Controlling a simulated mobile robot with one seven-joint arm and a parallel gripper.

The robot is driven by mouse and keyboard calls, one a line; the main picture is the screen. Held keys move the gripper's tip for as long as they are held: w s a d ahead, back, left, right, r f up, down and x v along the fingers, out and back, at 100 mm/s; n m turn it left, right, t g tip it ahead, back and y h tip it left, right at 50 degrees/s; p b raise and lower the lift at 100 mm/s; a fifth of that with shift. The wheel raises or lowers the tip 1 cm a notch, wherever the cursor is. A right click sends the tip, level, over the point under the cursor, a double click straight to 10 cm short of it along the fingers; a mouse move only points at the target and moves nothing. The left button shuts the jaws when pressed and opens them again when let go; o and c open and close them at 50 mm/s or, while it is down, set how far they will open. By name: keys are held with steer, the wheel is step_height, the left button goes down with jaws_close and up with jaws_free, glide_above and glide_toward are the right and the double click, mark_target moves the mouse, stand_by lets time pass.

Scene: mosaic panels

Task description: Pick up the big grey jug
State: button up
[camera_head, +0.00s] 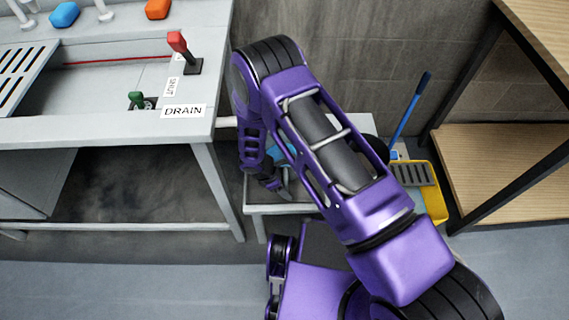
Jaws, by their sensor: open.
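My purple arm crosses the middle of the view and hides much of what stands behind it. My gripper (274,184) points down over a low grey table (283,209), just right of the sink bench's leg. It is open, though its fingertips are small and partly covered. A blue thing (282,154) shows beside the gripper, partly behind my arm; I cannot tell what it is. I cannot make out the big grey jug for certain.
A grey sink bench (130,127) with a red lever (178,43), a green knob (136,99) and a DRAIN label stands at left. A yellow mop bucket (436,205) with a blue handle (411,105) and wooden shelves (510,165) are at right. Grey floor is open at lower left.

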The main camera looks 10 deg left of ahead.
steer(key=shift+d+f, duration=0.15)
steer(key=shift+f, duration=0.2)
jaws_close()
stand_by(1.2)
